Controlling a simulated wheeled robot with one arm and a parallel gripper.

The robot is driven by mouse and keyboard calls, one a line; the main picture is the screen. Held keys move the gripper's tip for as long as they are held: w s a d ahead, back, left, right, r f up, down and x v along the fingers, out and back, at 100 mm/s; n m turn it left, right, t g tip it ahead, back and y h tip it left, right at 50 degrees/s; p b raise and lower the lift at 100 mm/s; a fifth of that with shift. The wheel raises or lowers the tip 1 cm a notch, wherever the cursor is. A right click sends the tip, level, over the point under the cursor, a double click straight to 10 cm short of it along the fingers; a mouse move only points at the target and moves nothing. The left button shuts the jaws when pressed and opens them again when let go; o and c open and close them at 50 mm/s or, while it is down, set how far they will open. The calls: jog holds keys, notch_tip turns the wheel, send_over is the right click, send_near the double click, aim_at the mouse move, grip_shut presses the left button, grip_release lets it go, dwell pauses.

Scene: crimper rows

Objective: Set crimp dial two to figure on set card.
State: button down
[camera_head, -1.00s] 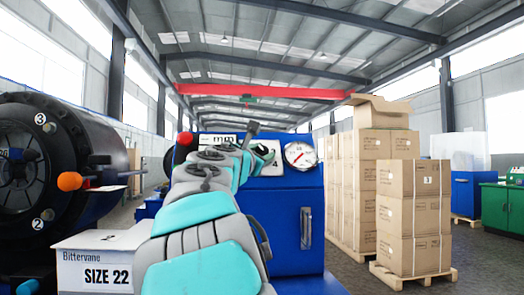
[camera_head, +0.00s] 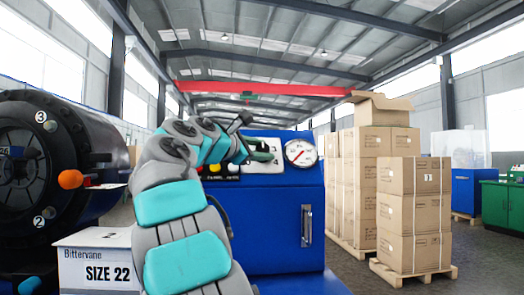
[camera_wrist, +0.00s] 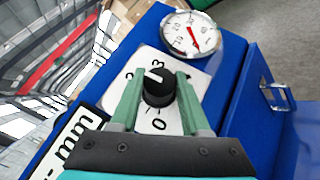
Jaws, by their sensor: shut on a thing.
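A black dial knob (camera_wrist: 158,88) with a white pointer mark stands on a white plate (camera_wrist: 160,125) on the blue cabinet's panel. Around it I read a 0 nearest my gripper, with a 2 and a 3 on the far side. The pointer faces the far side, near the 2 and 3. My gripper (camera_wrist: 160,78) is shut on the knob, one green finger at each side. In the head view my arm partly covers the plate (camera_head: 262,166), and the knob cannot be made out. I cannot make out any figure on a set card.
A round gauge (camera_head: 300,152) sits right of the plate, and an "mm" sign (camera_wrist: 75,140) left of it. A box marked SIZE 22 (camera_head: 98,270) stands front left, beside a black crimper head (camera_head: 25,170). Stacked cartons (camera_head: 413,215) stand right.

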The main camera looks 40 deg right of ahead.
jog(key=shift+m+g, duration=0.3)
jog(key=shift+m, duration=0.2)
dwell(0.3)
jog(key=shift+c, duration=2)
grip_release()
jog(key=shift+a, duration=0.1)
jog(key=v, duration=0.7)
jog(key=shift+a, duration=0.3)
jog(key=shift+r, duration=0.1)
